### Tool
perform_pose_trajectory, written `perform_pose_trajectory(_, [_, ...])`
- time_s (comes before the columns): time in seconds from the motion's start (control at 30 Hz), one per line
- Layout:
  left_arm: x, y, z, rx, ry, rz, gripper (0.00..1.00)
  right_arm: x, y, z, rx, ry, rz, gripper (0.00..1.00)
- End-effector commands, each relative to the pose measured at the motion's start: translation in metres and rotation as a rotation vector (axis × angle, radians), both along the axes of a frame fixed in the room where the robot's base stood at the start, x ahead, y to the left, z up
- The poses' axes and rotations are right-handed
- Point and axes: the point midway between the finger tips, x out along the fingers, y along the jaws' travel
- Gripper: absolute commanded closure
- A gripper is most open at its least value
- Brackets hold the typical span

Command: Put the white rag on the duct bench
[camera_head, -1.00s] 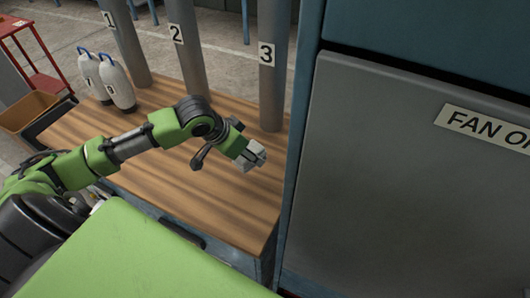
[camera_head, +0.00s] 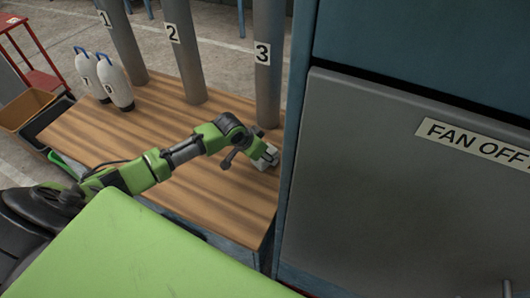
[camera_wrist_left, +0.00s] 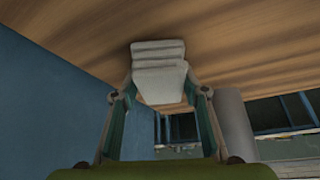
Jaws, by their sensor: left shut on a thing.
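My left gripper (camera_head: 268,156) is over the right end of the wooden duct bench (camera_head: 160,130), close to the foot of the duct marked 3. It is shut on the white rag (camera_head: 261,164), which is mostly hidden by the fingers in the head view. In the left wrist view the folded pale rag (camera_wrist_left: 159,75) sits between the two fingertips (camera_wrist_left: 160,92), against the wooden bench top (camera_wrist_left: 230,45). I cannot tell whether it touches the wood. My right gripper is not in view.
Ducts marked 1 (camera_head: 122,45), 2 (camera_head: 183,55) and 3 (camera_head: 267,75) rise along the bench's back. Two white bottle-shaped weights (camera_head: 117,85) stand at the back left. A tall cabinet (camera_head: 400,170) labelled FAN OFF borders the right end. The bench's middle is clear.

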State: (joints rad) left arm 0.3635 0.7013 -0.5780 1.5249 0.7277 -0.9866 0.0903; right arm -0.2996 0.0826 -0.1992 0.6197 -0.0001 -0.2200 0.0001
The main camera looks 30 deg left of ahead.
Motion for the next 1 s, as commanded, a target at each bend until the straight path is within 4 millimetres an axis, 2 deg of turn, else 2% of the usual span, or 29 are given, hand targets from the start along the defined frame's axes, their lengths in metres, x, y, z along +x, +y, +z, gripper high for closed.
perform_pose_trajectory(0.37, [0.0, 0.0, -0.005, 0.0, 0.001, 0.001, 0.76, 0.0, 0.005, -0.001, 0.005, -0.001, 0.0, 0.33])
perform_pose_trajectory(0.4, [0.0, 0.0, -0.004, 0.0, 0.001, 0.001, 0.49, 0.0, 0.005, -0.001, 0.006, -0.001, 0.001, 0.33])
perform_pose_trajectory(0.43, [0.0, 0.0, -0.004, 0.0, 0.001, 0.001, 0.42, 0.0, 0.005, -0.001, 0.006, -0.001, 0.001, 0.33])
perform_pose_trajectory(0.77, [0.0, 0.0, -0.003, 0.0, 0.0, 0.001, 0.42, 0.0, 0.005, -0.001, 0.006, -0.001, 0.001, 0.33])
perform_pose_trajectory(1.0, [-0.008, 0.004, 0.014, 0.0, -0.001, 0.001, 0.42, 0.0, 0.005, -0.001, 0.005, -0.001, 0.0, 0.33])
